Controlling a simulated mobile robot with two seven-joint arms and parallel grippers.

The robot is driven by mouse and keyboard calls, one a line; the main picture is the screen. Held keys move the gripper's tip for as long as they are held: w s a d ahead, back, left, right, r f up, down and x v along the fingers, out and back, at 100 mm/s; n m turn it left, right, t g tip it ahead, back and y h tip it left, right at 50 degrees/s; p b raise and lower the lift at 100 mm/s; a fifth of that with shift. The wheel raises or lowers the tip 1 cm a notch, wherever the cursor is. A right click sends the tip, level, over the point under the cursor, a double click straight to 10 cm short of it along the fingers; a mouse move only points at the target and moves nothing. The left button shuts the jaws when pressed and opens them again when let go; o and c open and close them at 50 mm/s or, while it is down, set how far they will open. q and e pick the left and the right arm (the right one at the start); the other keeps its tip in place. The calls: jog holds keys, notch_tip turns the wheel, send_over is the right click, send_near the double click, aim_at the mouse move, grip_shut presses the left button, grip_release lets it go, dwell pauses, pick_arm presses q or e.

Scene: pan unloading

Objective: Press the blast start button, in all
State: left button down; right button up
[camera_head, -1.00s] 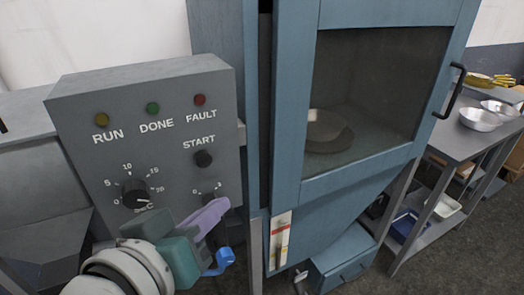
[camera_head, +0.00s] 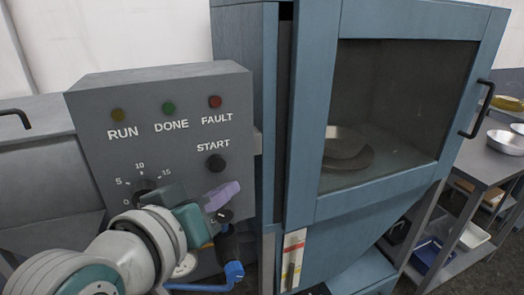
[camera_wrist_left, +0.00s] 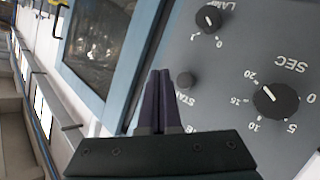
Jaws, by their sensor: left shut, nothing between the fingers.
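The black round START button (camera_head: 215,162) sits on the grey control panel (camera_head: 90,100), under the FAULT lamp and the START label. My left gripper (camera_head: 229,190) is shut and empty, with purple fingertips just below and right of the button in the head view. In the left wrist view the shut fingertips (camera_wrist_left: 159,76) point up beside the button (camera_wrist_left: 184,80), which shows just to their right. I cannot tell whether they touch it. The RUN (camera_head: 117,115), DONE (camera_head: 168,108) and FAULT (camera_head: 214,101) lamps look dim. My right gripper is not in view.
A seconds dial (camera_head: 145,187) is partly hidden behind my left gripper. A blue fitting (camera_head: 234,271) is below it. The blue cabinet (camera_head: 304,110) stands right of the panel, with pans (camera_head: 345,150) behind its window. A metal table (camera_head: 470,163) with bowls is at far right.

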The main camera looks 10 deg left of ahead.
aim_at(217, 163)
pick_arm(q)
jog(key=shift+w+a+b, duration=0.25)
jog(key=shift+w+a, duration=0.35)
jog(key=shift+w, duration=0.25)
jog(key=shift+w+a+b, duration=0.25)
jog(key=shift+w+a, duration=0.3)
jog(key=shift+w, duration=0.3)
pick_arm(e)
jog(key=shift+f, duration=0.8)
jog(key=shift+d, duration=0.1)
pick_arm(q)
jog(key=shift+w+a, duration=0.2)
jog(key=shift+w, duration=0.15)
